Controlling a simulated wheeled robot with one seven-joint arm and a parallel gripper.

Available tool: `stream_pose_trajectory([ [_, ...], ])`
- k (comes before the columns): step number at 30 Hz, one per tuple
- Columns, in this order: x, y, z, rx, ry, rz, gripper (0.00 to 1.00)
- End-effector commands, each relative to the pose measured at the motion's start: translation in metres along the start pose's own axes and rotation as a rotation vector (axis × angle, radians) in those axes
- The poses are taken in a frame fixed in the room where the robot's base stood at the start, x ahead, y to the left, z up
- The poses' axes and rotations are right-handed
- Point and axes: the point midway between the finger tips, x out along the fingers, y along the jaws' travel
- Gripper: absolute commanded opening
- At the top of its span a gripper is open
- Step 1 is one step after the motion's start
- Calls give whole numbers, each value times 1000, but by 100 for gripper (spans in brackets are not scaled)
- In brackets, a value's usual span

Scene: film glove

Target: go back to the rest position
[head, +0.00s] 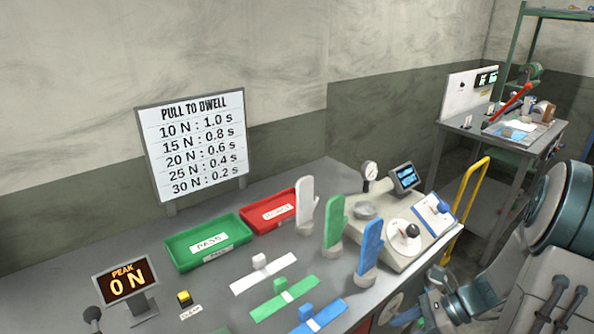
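My arm is at the right edge, off the front of the grey bench (60,245). What looks like its end (440,306) is low at the right; its fingers are not clear, so I cannot tell open from shut. Three upright hand forms stand on the bench: white (306,205), green (334,222) and blue (370,247). In front of them lie a white strip (264,273), a green strip (284,298) and a blue strip (319,319), each with a small block of its colour. The blue strip is cut off by the frame's bottom edge.
A green PASS tray (179,256) and a red tray (262,222) stand behind. A display reading 0 N (127,284), a yellow button (184,298) and a dial-and-screen console (428,232) are on the bench. A yellow rail (470,205) and a second table (487,139) stand right.

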Motion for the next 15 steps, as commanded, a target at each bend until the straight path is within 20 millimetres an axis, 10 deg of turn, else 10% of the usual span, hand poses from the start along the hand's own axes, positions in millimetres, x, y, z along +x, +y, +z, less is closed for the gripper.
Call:
stream_pose_trajectory([
  [15, -5, 78, 77, -1064, 611, 202, 55],
])
